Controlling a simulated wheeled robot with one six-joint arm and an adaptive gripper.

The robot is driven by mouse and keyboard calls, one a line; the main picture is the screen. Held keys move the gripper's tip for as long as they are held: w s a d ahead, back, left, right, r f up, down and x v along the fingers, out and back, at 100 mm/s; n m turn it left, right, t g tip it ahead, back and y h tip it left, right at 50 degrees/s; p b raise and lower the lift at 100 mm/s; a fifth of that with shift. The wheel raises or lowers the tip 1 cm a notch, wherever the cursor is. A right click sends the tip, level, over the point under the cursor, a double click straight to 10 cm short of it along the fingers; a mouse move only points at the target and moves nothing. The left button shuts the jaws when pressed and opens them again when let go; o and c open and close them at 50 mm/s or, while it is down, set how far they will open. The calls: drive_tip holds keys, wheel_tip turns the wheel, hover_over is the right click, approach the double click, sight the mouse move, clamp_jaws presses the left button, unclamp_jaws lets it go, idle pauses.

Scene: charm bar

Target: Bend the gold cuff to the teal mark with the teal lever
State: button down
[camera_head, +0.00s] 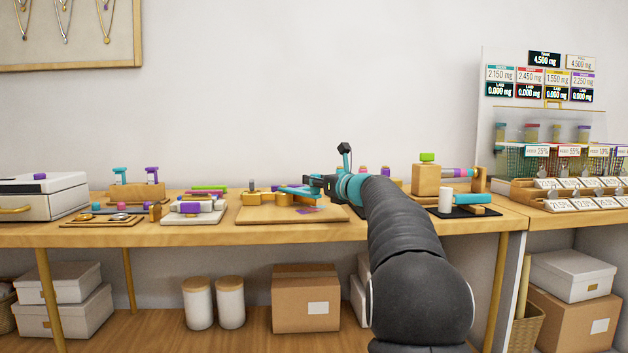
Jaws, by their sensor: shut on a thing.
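The teal lever (296,192) lies low over a wooden board (262,217) at the middle of the bench. My gripper (314,184) reaches in from the right, dark and small at the end of my arm, and is shut on the lever's right part. Gold-orange rounded pieces (257,198) sit on the board left of and under the lever. I cannot tell which of them is the gold cuff or how far it is bent. I cannot make out the teal mark.
A small jig with a purple block (190,209) stands left of the board. A wooden block with a green top (426,177) and a white cylinder (446,200) stand right of my arm. A white box (42,196) is at far left. My arm hides the bench behind it.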

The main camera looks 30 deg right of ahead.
drive_tip(key=c, duration=0.8)
unclamp_jaws()
drive_tip(key=shift+a, duration=0.1)
drive_tip(key=shift+c, duration=0.2)
drive_tip(key=s+d, duration=0.2)
drive_tip(key=s, duration=0.9)
drive_tip(key=shift+s+d, duration=0.2)
drive_tip(key=shift+s, duration=0.2)
